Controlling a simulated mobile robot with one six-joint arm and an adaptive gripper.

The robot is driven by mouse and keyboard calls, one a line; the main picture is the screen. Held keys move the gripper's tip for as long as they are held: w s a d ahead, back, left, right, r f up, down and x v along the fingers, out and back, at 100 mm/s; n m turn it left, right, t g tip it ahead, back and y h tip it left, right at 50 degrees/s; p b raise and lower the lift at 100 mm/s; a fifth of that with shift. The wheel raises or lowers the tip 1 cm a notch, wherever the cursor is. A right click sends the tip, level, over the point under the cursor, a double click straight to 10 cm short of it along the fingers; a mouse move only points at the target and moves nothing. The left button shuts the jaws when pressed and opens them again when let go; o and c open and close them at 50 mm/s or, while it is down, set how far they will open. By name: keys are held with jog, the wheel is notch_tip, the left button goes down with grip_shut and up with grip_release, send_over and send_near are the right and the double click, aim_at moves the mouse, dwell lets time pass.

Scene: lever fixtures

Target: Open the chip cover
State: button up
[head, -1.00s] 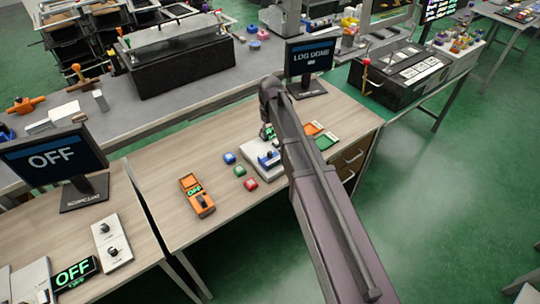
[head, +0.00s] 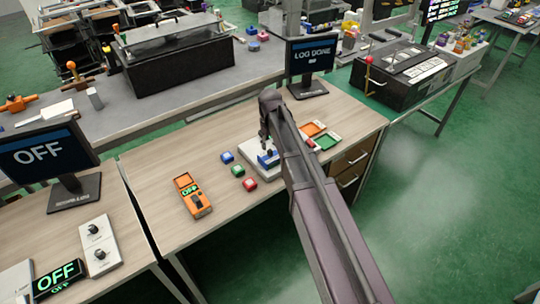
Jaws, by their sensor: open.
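A pale fixture (head: 248,152) with a blue part (head: 268,158) stands on the wooden table, partly hidden behind my arm. It may bear the chip cover, but the cover is too small to make out for certain. My gripper (head: 265,142) points down over the fixture, close to the blue part. It is open, with nothing seen between the fingers. I cannot tell whether it touches the fixture.
Blue, green and red blocks (head: 238,171) lie left of the fixture, with an orange meter (head: 192,195) further left. Orange and green trays (head: 326,142) lie to the right. A "LOG DONE" monitor (head: 311,56) stands behind.

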aim_at(270, 150)
jog(key=shift+f+b, duration=1.75)
jog(key=shift+f, duration=0.35)
grip_shut()
